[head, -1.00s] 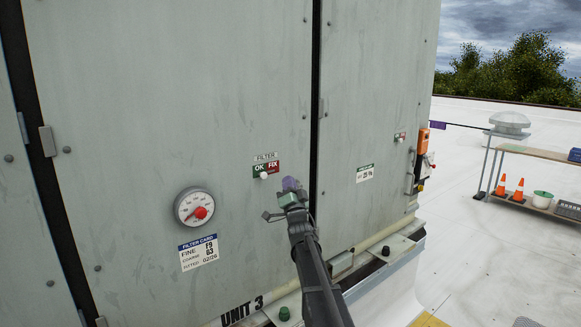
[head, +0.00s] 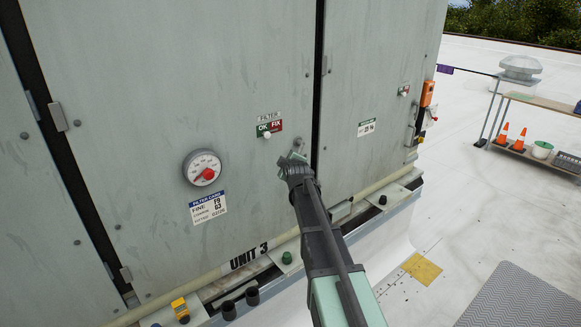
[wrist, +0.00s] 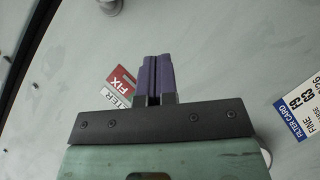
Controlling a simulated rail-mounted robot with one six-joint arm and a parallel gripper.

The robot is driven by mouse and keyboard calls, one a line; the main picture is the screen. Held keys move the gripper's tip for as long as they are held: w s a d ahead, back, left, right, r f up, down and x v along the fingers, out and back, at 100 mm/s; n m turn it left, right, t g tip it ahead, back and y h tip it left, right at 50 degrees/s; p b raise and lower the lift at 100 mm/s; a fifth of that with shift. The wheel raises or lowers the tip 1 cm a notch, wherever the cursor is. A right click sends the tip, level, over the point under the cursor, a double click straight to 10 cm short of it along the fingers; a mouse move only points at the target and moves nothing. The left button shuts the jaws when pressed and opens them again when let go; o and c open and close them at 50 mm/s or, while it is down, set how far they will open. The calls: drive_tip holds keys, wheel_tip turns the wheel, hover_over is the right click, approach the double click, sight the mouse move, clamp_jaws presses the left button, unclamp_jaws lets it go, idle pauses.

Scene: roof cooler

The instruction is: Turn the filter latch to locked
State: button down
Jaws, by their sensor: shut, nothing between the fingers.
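The FILTER plate with OK and FIX fields (head: 269,127) is on the grey panel, with a small white knob (head: 266,136) at its lower edge. My gripper (head: 294,160) is in front of the panel, below and right of the plate. Its purple fingers (wrist: 154,78) are shut and empty; in the wrist view they cover part of the upside-down plate (wrist: 122,82). A grey rounded fitting (wrist: 109,5) is cut off at the wrist view's top edge; I cannot tell whether it is the latch. The latch is not clearly visible in the head view, and its position cannot be read.
A dial gauge (head: 203,168) and a filter card (head: 208,207) are left of my gripper. A dark vertical seam (head: 318,95) runs close on its right. A base ledge with a green knob (head: 287,257) lies below. Open white roof (head: 460,200) is at right.

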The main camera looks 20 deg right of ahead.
drive_tip(key=w+d+f+b, duration=0.4)
drive_tip(key=w, duration=0.4)
drive_tip(key=shift+d+f, duration=0.35)
drive_tip(key=shift+d, duration=0.1)
